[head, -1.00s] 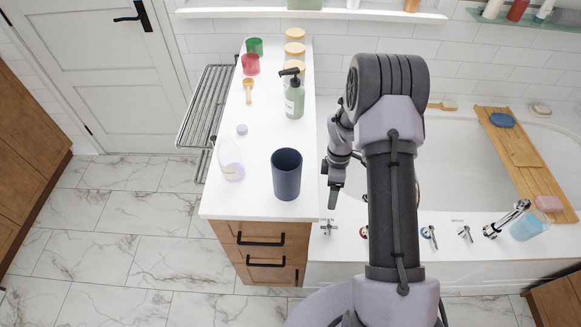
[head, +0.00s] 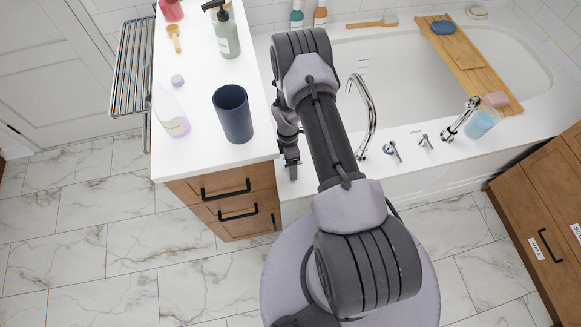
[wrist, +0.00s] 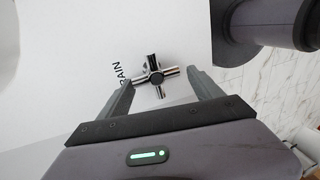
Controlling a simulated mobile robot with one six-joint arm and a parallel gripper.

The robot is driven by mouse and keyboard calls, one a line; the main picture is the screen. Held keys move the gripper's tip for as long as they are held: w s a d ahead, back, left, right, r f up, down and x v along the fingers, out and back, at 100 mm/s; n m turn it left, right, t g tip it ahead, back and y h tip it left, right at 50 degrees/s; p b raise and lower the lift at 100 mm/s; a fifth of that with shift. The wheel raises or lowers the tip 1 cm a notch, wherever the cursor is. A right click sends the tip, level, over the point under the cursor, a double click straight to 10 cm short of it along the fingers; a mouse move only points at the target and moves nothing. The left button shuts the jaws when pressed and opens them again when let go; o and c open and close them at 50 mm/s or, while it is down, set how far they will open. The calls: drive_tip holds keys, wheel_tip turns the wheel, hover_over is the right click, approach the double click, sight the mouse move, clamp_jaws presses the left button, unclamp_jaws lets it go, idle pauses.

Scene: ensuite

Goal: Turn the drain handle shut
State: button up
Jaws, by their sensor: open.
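The drain handle (wrist: 157,76) is a chrome cross-shaped knob with a dark centre on a white surface. In the wrist view it sits between the two fingertips of my gripper (wrist: 160,82). The fingers are apart, one on each side, and the right fingertip is close to one arm of the cross. I cannot tell whether it touches. Part of the label, "RAIN" (wrist: 122,72), shows left of the handle. In the head view my gripper (head: 290,172) points down beside the counter's front right corner, and the drain handle is hidden there.
The white counter (head: 195,85) on the left holds a dark blue cup (head: 233,114), a soap dispenser (head: 226,35) and a lilac bottle (head: 172,112). Right of my arm are the curved spout (head: 371,110), other tap handles (head: 392,151) and a hand shower (head: 460,119). The bathtub (head: 400,80) lies behind.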

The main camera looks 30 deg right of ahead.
drive_tip(key=shift+f, duration=0.45)
drive_tip(key=shift+s, duration=0.1)
drive_tip(key=c, duration=1.2)
